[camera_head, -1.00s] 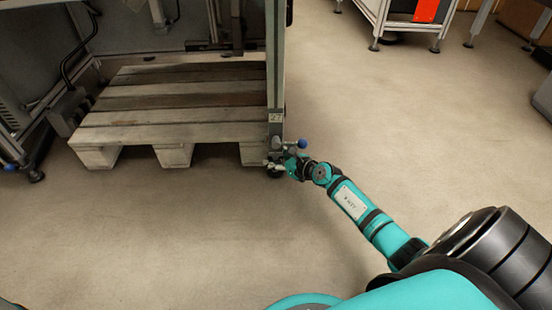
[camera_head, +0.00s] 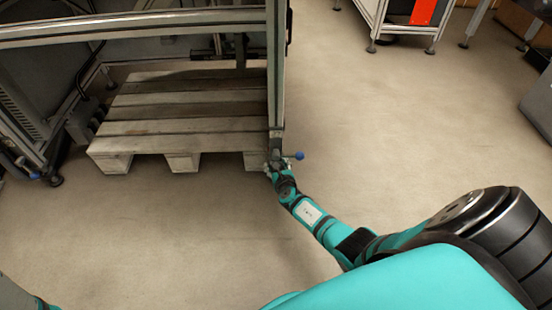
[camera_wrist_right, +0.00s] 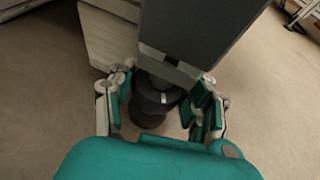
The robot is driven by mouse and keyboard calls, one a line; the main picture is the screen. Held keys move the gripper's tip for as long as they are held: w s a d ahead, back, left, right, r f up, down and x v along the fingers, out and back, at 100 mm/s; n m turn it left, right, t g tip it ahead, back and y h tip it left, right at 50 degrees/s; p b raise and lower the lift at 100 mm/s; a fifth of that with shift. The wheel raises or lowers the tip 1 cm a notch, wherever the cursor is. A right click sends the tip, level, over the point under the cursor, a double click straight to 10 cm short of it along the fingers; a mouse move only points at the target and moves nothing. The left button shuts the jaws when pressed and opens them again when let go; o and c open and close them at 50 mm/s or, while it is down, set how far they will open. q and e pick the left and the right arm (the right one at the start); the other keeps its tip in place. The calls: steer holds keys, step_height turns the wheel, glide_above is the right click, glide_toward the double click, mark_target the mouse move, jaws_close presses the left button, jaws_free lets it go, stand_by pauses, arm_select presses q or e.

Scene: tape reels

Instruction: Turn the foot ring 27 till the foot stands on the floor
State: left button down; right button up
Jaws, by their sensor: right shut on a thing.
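The machine's corner post (camera_head: 276,70) comes down beside the pallet. At its lower end, in the wrist view, sits the dark round foot ring (camera_wrist_right: 155,98) with a small pale mark on it. The black foot (camera_wrist_right: 148,118) shows below the ring; whether it touches the floor I cannot tell. My right gripper (camera_wrist_right: 163,92) is shut on the ring, with one finger on either side under the post. In the head view my right gripper (camera_head: 279,166) is small at the post's bottom and hides the ring. My left gripper is out of view.
A wooden pallet (camera_head: 185,110) lies close left of the post. A blue ball knob (camera_head: 299,156) sticks out right of my gripper. Another machine foot (camera_head: 55,180) stands at the left. The floor (camera_head: 390,140) to the right is clear up to a white-framed stand (camera_head: 432,30).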

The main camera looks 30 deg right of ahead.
steer(key=shift+w+r+m+h, duration=0.1)
steer(key=shift+m+h, duration=0.6)
steer(key=shift+h, duration=0.1)
steer(key=shift+m+g+h, duration=0.5)
steer(key=o, duration=1.2)
